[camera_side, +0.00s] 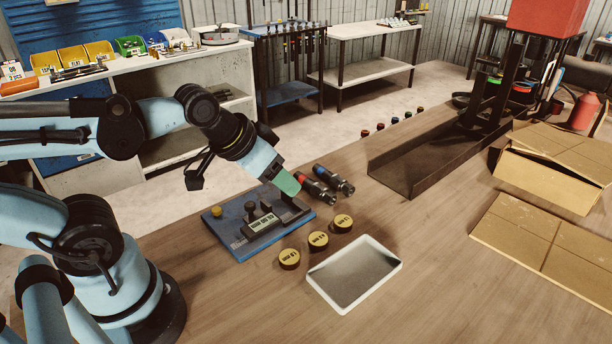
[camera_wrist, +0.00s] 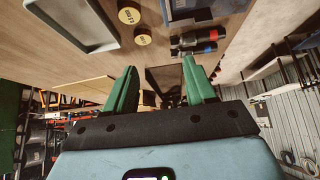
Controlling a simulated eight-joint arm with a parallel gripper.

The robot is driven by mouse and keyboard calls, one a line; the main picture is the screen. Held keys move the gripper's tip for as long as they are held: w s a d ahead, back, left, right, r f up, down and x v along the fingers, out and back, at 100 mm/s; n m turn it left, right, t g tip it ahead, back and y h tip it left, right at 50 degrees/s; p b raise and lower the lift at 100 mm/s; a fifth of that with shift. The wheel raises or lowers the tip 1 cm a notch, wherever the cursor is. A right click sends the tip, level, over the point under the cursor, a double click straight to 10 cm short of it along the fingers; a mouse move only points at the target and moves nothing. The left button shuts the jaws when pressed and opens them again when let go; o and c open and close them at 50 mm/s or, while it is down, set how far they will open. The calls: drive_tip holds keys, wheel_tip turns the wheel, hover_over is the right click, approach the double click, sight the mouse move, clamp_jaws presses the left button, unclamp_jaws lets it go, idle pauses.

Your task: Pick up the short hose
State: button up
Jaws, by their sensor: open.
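Two short black hoses lie side by side on the wooden table, one with a red band (camera_side: 315,190) and one with a blue band (camera_side: 334,180). I cannot tell which is shorter. Both also show near the top of the wrist view, the red-banded one (camera_wrist: 195,50) and the blue-banded one (camera_wrist: 193,37). My gripper (camera_side: 287,184) has green fingers and is left of the hoses, above the blue fixture plate (camera_side: 238,237). In the wrist view its fingers (camera_wrist: 159,64) are apart with nothing between them.
Several yellow-topped round dies (camera_side: 318,240) lie in front of the fixture. A white-rimmed tray (camera_side: 398,268) is nearer the camera. A dark metal channel (camera_side: 392,183) and cardboard boxes (camera_side: 560,160) stand to the right. Small coloured caps line the table's back edge.

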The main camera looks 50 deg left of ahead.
drive_tip(key=w+a+r+n+g, duration=0.1)
drive_tip(key=w+a+r+n, duration=0.1)
drive_tip(key=w+r+n, duration=0.25)
drive_tip(key=n+g, duration=0.6)
drive_tip(key=n, duration=0.8)
hover_over(323, 169)
drive_tip(key=shift+m, duration=0.25)
drive_tip(key=f, duration=1.2)
drive_tip(key=shift+w+d+f, duration=0.1)
drive_tip(key=shift+w+f, duration=0.2)
drive_tip(key=shift+f, duration=0.1)
drive_tip(key=shift+s+f, duration=0.15)
drive_tip(key=shift+f, duration=1.2)
drive_tip(key=shift+s+f, duration=0.1)
drive_tip(key=shift+f, duration=1.25)
clamp_jaws()
